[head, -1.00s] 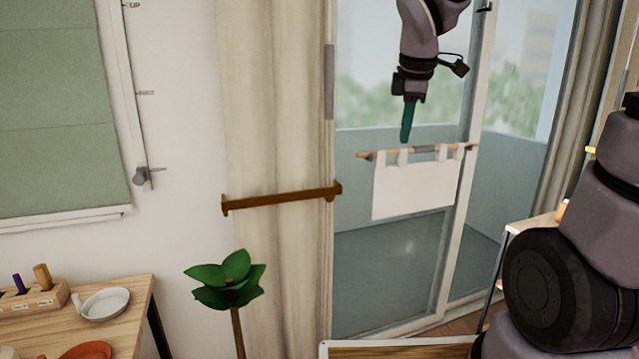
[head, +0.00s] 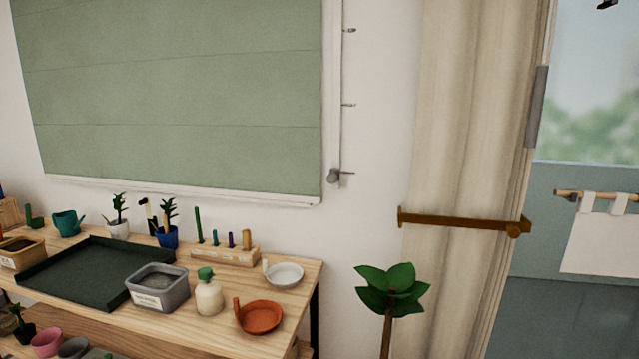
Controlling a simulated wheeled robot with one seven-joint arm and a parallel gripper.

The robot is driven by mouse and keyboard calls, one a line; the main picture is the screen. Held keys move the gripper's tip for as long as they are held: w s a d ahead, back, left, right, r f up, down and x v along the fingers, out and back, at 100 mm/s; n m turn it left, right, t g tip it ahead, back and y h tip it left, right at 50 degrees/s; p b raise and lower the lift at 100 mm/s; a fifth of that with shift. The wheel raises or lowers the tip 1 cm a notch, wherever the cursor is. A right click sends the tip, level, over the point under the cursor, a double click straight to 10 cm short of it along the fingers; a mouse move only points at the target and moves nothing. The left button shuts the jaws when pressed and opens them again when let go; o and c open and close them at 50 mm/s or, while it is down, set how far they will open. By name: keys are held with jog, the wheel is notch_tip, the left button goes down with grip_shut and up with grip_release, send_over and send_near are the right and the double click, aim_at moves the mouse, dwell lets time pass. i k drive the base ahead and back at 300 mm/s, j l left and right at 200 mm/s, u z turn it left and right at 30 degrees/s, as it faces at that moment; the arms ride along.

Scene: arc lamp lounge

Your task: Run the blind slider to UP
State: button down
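The blind slider is a small grey knob (head: 334,176) at the lower end of a thin vertical track (head: 341,90) on the wall, just right of the window blind. It sits level with the lowest of three short marks. The middle mark (head: 348,105) and top mark (head: 349,30) are above it, and their lettering is too small to read now. In the earlier view the top mark reads UP. The green blind (head: 180,90) hangs lowered over the window. My gripper is not in view; a small dark piece at the top right edge is too cut off to identify.
A leafy plant (head: 390,290) and a curtain (head: 455,120) with a brown tieback bar (head: 462,220) are right of the slider.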

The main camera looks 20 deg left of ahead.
aim_at(334, 174)
jog(key=u, duration=1.15)
